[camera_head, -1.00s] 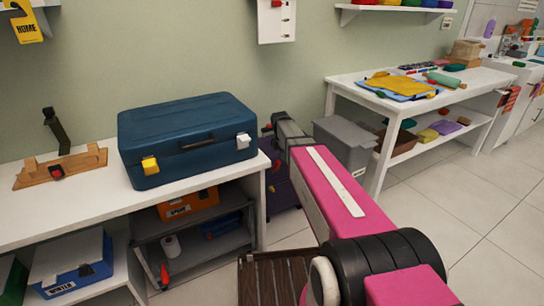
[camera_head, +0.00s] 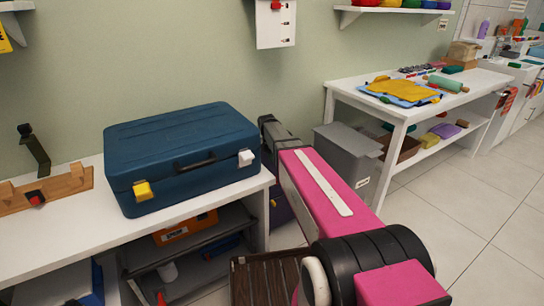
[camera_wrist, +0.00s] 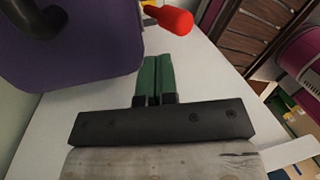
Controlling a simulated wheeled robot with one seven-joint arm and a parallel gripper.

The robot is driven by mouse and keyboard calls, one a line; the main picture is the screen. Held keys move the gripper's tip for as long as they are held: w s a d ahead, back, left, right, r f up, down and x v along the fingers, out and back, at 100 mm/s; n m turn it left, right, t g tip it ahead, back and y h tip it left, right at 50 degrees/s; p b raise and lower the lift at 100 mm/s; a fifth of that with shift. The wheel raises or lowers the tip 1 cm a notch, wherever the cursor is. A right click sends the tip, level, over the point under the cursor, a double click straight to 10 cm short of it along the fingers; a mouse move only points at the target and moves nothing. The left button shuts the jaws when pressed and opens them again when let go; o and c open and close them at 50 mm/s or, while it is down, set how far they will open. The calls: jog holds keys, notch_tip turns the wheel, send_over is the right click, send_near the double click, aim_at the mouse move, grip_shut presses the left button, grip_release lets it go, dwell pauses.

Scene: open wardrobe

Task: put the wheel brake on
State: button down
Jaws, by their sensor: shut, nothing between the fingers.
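In the wrist view a red-ended lever (camera_wrist: 168,18) sticks out at the top, beyond my fingertips. A purple suitcase-like body (camera_wrist: 75,50) with a dark handle fills the upper left, close to the lever. I cannot tell for sure that this lever is the wheel brake. My gripper (camera_wrist: 158,62) has its green fingers shut and empty, apart from the lever. In the head view my arm hides the gripper, and only a small part of the purple body (camera_head: 281,209) shows beside the bench. Its wheels are hidden.
A white bench (camera_head: 75,232) carries a blue case (camera_head: 182,160). A grey cart (camera_head: 205,265) with a red-tipped lever (camera_head: 161,298) stands under it. A grey bin (camera_head: 347,160) and a white table (camera_head: 395,112) are at the right. Tiled floor lies open at right.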

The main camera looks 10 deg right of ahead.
aim_at(275, 169)
jog(key=x, duration=0.6)
jog(key=shift+f, duration=0.35)
jog(key=shift+s+d, duration=0.1)
